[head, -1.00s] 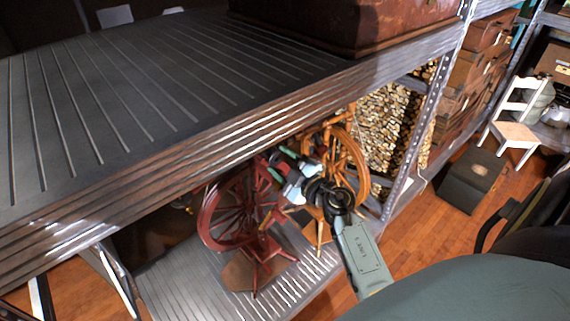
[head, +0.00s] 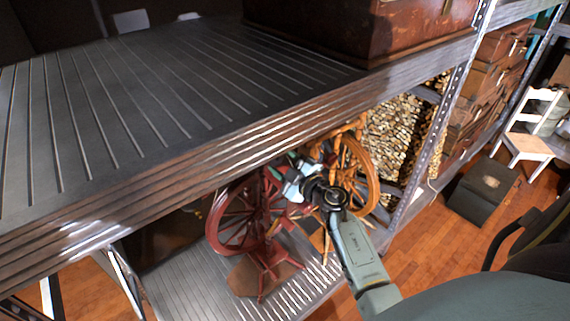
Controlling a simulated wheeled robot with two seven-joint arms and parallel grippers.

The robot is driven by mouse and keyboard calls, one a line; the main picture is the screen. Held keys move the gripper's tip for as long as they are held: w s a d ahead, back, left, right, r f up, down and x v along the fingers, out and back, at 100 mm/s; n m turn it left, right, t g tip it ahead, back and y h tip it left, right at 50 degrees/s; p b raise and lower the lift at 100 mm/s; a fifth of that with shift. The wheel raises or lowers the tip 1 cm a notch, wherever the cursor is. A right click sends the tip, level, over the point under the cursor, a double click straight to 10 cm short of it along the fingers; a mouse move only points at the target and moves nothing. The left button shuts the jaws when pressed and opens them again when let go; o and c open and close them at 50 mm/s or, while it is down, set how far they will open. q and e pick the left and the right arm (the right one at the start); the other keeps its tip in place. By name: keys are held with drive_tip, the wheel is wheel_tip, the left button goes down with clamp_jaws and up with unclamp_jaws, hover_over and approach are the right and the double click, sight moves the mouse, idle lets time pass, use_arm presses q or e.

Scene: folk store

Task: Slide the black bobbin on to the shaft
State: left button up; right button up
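A dark red spinning wheel (head: 233,216) stands on the lower shelf, partly under the upper shelf's front edge. An orange-brown spinning wheel (head: 370,178) stands to its right, partly behind my arm. My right gripper (head: 283,166) is beside the top of the red wheel's frame, close under the upper shelf's edge. Its green-tipped fingers look apart, but whether something is between them is too small to tell. I cannot pick out the black bobbin or the shaft. My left gripper is not in view.
The upper metal shelf (head: 130,110) overhangs the wheels, with a brown trunk (head: 415,28) on it. A shelf post (head: 440,130) rises right of the wheels. Stacked firewood (head: 395,130), a dark box (head: 483,190) and a white chair (head: 530,125) are farther right.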

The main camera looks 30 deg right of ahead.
drive_tip(key=shift+w, duration=0.35)
drive_tip(key=o, duration=0.8)
drive_tip(key=shift+s, duration=0.1)
drive_tip(key=s, duration=0.8)
drive_tip(key=s+d, duration=0.1)
drive_tip(key=s, duration=0.4)
drive_tip(key=shift+p, duration=0.35)
